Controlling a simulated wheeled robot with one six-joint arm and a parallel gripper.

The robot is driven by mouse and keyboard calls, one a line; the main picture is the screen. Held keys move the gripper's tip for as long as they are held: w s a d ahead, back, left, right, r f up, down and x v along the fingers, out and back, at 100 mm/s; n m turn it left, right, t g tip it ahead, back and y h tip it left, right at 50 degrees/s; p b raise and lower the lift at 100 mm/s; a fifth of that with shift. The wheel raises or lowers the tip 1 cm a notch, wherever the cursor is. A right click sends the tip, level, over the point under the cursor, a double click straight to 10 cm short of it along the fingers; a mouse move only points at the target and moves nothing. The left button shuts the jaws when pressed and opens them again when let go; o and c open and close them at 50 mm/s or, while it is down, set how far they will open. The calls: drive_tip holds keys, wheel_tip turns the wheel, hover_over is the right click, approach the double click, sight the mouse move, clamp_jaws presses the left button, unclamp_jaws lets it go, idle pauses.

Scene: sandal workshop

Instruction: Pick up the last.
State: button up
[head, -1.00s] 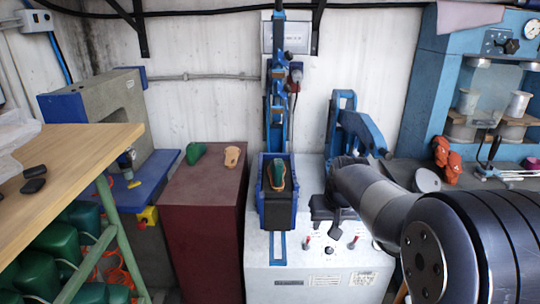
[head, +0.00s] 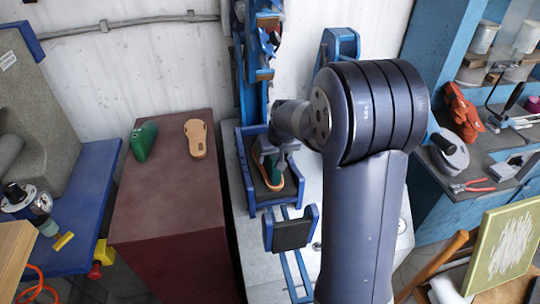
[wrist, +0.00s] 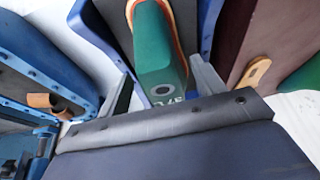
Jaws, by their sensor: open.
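A green last (head: 257,155) with an orange-edged sandal on it sits in the blue press cradle (head: 246,190). In the wrist view the last (wrist: 158,62) points its end with a dark hole and white marking toward the camera. My gripper (head: 272,150) is at the last, its grey fingers (wrist: 163,85) open, one on each side of it, with narrow gaps seeming to remain. My gripper and arm hide part of the last in the head view.
A second green last (head: 143,141) and a tan sandal sole (head: 196,138) lie on the dark red cabinet (head: 165,190). A dark padded press plate (head: 292,234) stands in front of the cradle. A blue shelf with tools (head: 465,187) is on the right.

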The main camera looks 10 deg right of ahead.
drive_tip(key=shift+w+a+f, duration=0.1)
drive_tip(key=shift+w+f, duration=0.4)
drive_tip(key=shift+w, duration=0.05)
drive_tip(key=shift+w+f, duration=0.25)
drive_tip(key=shift+f, duration=0.1)
drive_tip(key=shift+c, duration=0.4)
drive_tip(key=c, duration=1)
drive_tip(key=shift+o, duration=0.2)
drive_tip(key=shift+r, duration=0.1)
